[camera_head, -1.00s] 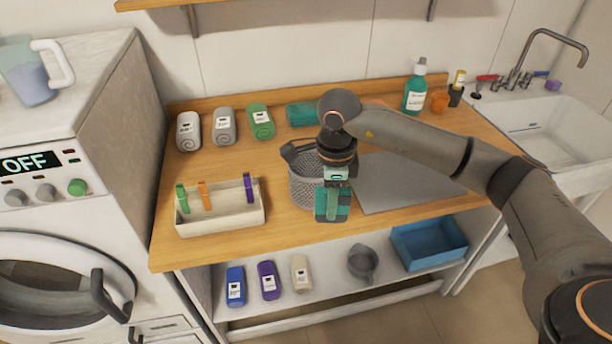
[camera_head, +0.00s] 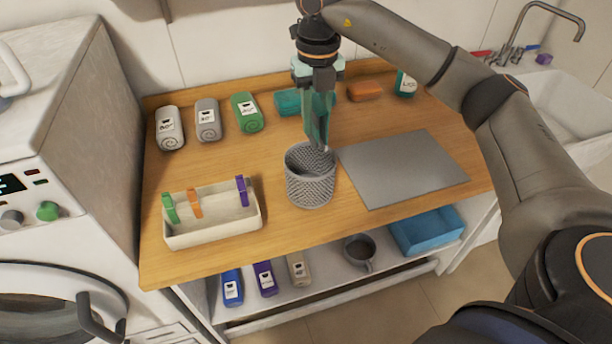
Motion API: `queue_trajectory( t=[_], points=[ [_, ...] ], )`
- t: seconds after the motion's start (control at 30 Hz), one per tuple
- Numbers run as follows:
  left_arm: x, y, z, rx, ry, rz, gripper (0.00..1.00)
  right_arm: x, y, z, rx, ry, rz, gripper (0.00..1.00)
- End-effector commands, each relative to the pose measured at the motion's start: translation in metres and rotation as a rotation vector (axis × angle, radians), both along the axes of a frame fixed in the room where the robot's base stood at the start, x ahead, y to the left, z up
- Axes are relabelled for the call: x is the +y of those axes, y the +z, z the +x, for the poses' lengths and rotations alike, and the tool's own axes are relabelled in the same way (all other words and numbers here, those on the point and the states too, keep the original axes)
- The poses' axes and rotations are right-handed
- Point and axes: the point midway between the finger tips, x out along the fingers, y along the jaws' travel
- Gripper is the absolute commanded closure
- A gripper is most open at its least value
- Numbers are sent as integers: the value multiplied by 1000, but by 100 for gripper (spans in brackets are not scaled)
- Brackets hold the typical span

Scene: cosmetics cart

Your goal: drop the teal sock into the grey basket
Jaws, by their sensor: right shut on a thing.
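The grey basket (camera_head: 311,187) is a woven, round, open-topped pail standing on the wooden counter, left of a grey mat. My right gripper (camera_head: 319,104) comes down from above, over the back of the basket. It is shut on the teal sock (camera_head: 315,125), which hangs narrow and edge-on between the fingers. Its lower end overlaps the basket's back rim in the picture; I cannot tell whether it is inside the opening. The basket's floor is hidden. My left gripper is not in view.
A cream tray (camera_head: 213,228) with clothes pegs stands left of the basket. The flat grey mat (camera_head: 403,170) is bare. A blue bin (camera_head: 428,232) sits on the lower shelf.

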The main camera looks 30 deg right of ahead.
Motion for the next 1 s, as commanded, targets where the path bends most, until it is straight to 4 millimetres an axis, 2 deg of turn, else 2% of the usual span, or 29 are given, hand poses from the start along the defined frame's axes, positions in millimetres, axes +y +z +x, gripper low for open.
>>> queue_trajectory(
  t=[0.23, 0.4, 0.73, 0.77, 1.0],
  points=[
    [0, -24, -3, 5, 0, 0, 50, 0, -34, 0, 0, 2, -1, 100],
    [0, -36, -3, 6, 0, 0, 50, 0, -49, 0, 0, 3, -1, 100],
    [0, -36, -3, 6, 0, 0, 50, 0, -51, 0, -1, 3, 0, 100],
    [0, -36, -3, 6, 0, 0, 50, 0, -51, 0, -1, 3, 0, 69],
    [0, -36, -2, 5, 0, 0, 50, 0, -51, 0, -1, 3, 0, 42]
  ],
)
